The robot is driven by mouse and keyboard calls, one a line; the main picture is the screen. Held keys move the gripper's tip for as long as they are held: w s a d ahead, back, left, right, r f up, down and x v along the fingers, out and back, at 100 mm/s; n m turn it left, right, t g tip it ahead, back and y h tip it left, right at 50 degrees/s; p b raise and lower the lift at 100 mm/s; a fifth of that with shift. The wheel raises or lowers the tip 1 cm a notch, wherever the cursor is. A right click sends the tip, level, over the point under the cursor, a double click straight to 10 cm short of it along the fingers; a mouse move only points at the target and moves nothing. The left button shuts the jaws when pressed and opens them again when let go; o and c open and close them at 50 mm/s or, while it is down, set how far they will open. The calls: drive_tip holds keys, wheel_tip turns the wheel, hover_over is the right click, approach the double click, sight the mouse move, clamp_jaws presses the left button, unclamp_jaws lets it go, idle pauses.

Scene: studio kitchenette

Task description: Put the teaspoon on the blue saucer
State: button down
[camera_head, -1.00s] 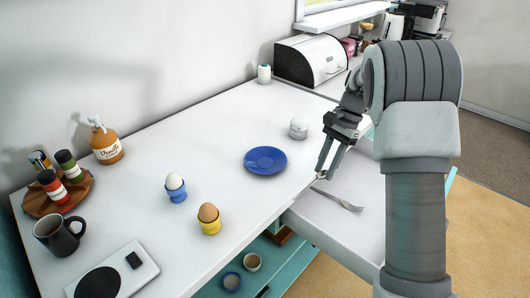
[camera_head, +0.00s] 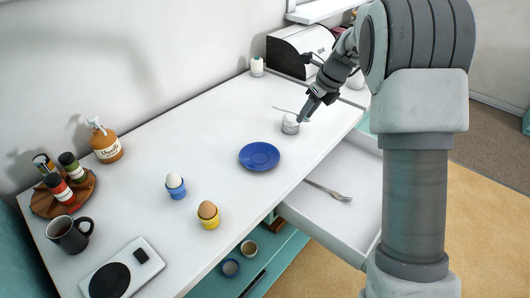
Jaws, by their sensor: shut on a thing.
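The blue saucer (camera_head: 260,157) lies flat on the white counter, with nothing on it.
An open white drawer (camera_head: 325,221) at the counter's front holds a fork (camera_head: 329,191). Two egg cups with eggs, blue (camera_head: 176,193) and yellow (camera_head: 209,222), stand left of the saucer. A bread bin (camera_head: 299,49) stands behind.

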drive_tip(key=s+a+f, duration=0.2)
drive_tip(key=a, duration=0.1)
drive_tip(key=s+a+f, duration=0.1)
drive_tip(key=a+f, duration=0.1)
drive_tip(key=a, duration=0.1)
drive_tip(key=s+a+f, duration=0.2)
drive_tip(key=a, duration=0.1)
drive_tip(key=shift+s+f, duration=0.2)
drive_tip(key=shift+s, duration=0.1)
drive_tip(key=shift+f+b, duration=0.5)
drive_tip(key=shift+f, duration=1.5)
drive_tip(key=shift+f, duration=0.1)
drive_tip(key=shift+f, duration=0.5)
drive_tip(key=c, duration=0.6)
unclamp_jaws()
drive_tip(key=shift+r, duration=0.1)
